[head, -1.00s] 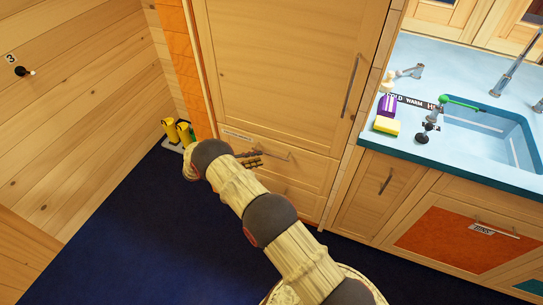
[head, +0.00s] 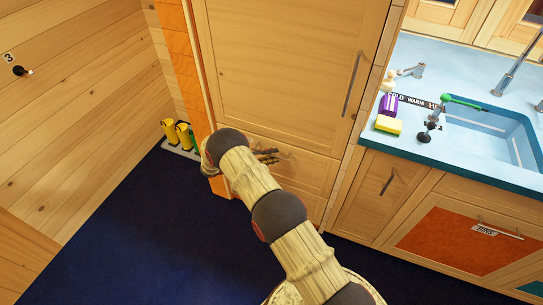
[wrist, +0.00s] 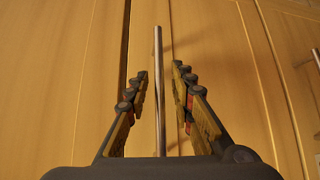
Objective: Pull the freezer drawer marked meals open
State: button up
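The upper freezer drawer front (head: 318,168) is pale wood, low under the tall cabinet door, and looks closed. No marking is readable on it now; my arm covers its left part. My gripper (head: 267,156) is at the drawer front in the head view. In the wrist view my gripper (wrist: 160,80) is open, with its fingers apart. A metal bar handle (wrist: 159,45) runs lengthwise between the two fingers in that picture, with a gap on both sides. I cannot tell how deep it sits between them.
The tall door (head: 275,70) above has its own bar handle (head: 352,84). The blue counter (head: 460,165) with sink is at the right. Yellow cylinders (head: 170,132) stand by the left wall. The dark blue floor (head: 150,230) is clear in front.

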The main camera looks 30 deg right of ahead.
grip_shut()
dwell(0.7)
